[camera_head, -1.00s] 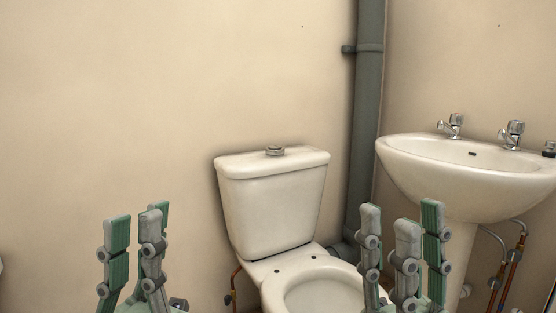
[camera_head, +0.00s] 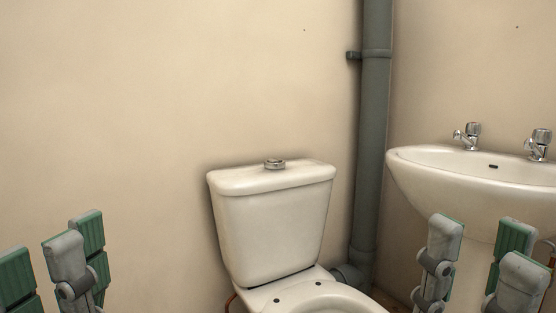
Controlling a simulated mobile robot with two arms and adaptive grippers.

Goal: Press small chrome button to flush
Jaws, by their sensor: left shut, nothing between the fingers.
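The small chrome button (camera_head: 275,164) sits on top of the white cistern lid (camera_head: 232,181), near its middle. The cistern (camera_head: 270,235) stands upright behind the toilet bowl (camera_head: 318,297), which is cut off by the bottom edge. My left gripper (camera_head: 55,248) is at the lower left, shut and empty, well to the left of the cistern and lower in the picture than the button. My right gripper (camera_head: 482,248) is at the lower right in front of the basin, its fingers spread and empty. Neither gripper touches the button.
A white basin (camera_head: 440,182) with two chrome taps (camera_head: 467,137) is on the right. A grey vertical pipe (camera_head: 374,140) runs down the corner between cistern and basin. The wall (camera_head: 150,100) left of and above the cistern is bare.

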